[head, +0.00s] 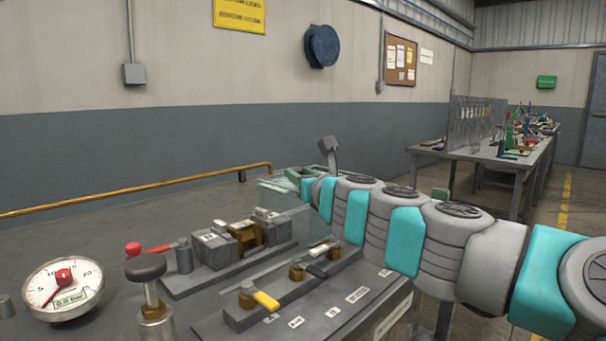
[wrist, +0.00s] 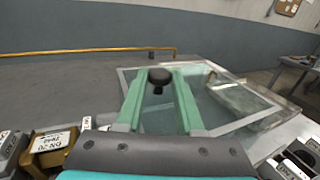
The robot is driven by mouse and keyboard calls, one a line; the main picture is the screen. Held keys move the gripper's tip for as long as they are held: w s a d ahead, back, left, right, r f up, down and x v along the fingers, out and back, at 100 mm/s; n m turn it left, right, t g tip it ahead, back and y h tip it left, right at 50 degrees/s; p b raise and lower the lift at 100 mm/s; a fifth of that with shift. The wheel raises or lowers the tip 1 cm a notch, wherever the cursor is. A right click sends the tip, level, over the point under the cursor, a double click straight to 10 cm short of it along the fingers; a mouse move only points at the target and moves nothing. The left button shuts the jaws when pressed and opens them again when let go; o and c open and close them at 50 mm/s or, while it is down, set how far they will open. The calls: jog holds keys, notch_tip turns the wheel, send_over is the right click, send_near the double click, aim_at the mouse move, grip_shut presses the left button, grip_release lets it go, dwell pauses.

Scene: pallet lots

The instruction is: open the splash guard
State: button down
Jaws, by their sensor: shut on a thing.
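The splash guard is a clear panel with a pale frame; it shows in the wrist view (wrist: 225,78) just beyond and to the right of my fingers, and partly in the head view (head: 284,226) behind my arm. It looks tilted, but its exact angle is hard to tell. My gripper's green fingers (wrist: 161,72) are shut on a dark round knob (wrist: 159,78) at the guard. In the head view my gripper (head: 298,174) is at the far end of my arm, which hides much of the guard.
A valve block (head: 240,238) and a rail with a yellow lever (head: 266,300) stand on the bench. A pressure gauge (head: 62,290) and a black-knobbed post (head: 148,270) are at left. A yellow pipe (head: 150,188) runs behind. Another cluttered table (head: 480,153) stands farther right.

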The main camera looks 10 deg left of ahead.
dwell(0.3)
jog(key=c, duration=0.6)
grip_release()
jog(key=shift+o, duration=0.2)
jog(key=shift+s+d, duration=0.1)
jog(key=shift+s, duration=0.05)
jog(key=v, duration=0.7)
jog(key=shift+s, duration=0.2)
jog(key=shift+d, duration=0.15)
